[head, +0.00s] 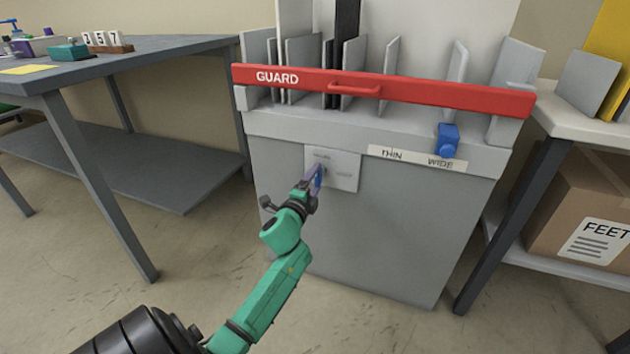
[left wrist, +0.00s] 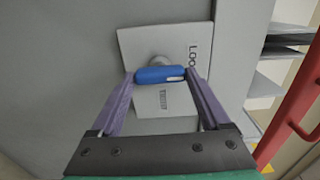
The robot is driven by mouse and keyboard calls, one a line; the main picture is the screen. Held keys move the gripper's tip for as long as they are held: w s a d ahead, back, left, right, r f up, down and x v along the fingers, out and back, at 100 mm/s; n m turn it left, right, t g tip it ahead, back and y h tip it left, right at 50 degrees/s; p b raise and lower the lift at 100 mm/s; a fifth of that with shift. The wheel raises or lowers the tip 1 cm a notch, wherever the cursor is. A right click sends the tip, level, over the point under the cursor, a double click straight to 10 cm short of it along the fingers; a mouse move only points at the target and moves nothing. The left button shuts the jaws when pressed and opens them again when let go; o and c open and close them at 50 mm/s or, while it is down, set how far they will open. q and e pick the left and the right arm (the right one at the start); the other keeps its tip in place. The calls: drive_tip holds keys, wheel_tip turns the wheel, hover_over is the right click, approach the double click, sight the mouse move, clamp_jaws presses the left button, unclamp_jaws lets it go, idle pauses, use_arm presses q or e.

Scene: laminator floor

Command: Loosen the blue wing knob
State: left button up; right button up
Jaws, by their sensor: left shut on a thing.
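The blue wing knob (left wrist: 158,75) sits on a pale plate (left wrist: 140,45) on the front of the grey machine. In the left wrist view the knob lies crosswise between the two purple fingers of my left gripper (left wrist: 160,80), which is shut on its two ends. In the head view my left gripper (head: 316,178) reaches the plate (head: 345,172), and only a bit of the knob (head: 320,176) shows past the fingers. Lettering on the plate is partly hidden. My right gripper is in neither view.
A red bar marked GUARD (head: 430,92) crosses the machine's top. A blue block-shaped handle (head: 448,140) sits above the THIN and WIDE label (head: 410,157). A dark table (head: 130,60) stands left; a table with a cardboard box (head: 575,195) beneath stands right.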

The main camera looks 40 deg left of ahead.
use_arm(q)
drive_tip(key=o, duration=1.2)
drive_tip(key=p+v, duration=0.2)
drive_tip(key=v, duration=1.2)
drive_tip(key=shift+s+d+p, duration=0.15)
drive_tip(key=shift+s+p, duration=0.15)
drive_tip(key=shift+p, duration=0.05)
